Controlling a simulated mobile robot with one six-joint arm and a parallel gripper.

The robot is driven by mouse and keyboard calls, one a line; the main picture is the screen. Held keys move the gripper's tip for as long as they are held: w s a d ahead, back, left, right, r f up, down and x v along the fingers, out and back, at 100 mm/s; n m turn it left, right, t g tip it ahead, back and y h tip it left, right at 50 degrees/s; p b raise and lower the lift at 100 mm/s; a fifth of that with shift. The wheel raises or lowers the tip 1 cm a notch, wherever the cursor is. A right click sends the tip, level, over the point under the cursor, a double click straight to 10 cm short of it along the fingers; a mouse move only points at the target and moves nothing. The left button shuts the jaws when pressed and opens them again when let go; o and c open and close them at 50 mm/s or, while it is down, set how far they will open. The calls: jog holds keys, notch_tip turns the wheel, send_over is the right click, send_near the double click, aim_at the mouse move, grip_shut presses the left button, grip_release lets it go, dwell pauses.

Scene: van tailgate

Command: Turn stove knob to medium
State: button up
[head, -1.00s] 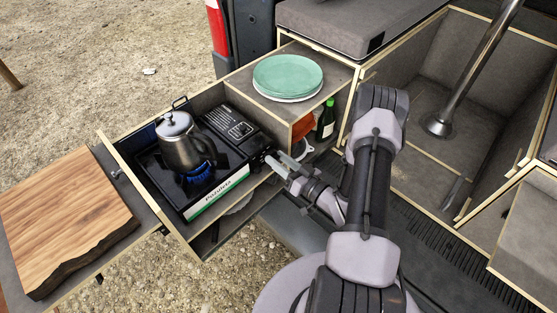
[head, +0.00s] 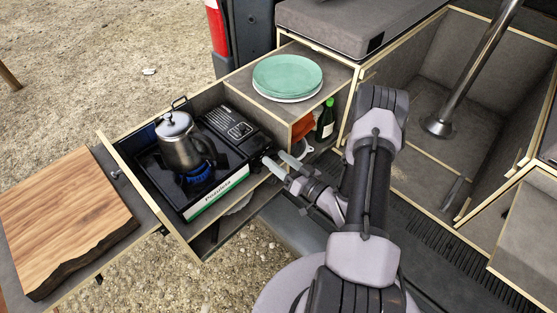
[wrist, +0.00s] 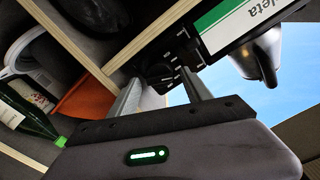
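The black gas stove (head: 225,160) with a white and green front label sits in the pulled-out drawer, and a blue flame (head: 196,178) shows under the kettle (head: 180,145). The dark stove knob (wrist: 160,75) is at the end of the stove front beside the label, with pale marks around it in the wrist view. My gripper (head: 276,160) is open at that end of the stove. In the wrist view its two fingers (wrist: 160,86) stand apart with the knob between or just beyond their tips. Whether they touch it, and the knob's exact setting, I cannot tell.
Green plates (head: 288,77) stand on the shelf behind the stove. A green bottle (head: 326,120) and an orange item (head: 302,128) are in the compartment beside my gripper. A wooden board (head: 65,215) lies at the left. Drawer walls border the stove.

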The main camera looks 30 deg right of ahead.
jog(key=p+v, duration=0.3)
jog(key=v, duration=1.4)
jog(key=shift+s, duration=0.25)
jog(key=shift+d, duration=0.1)
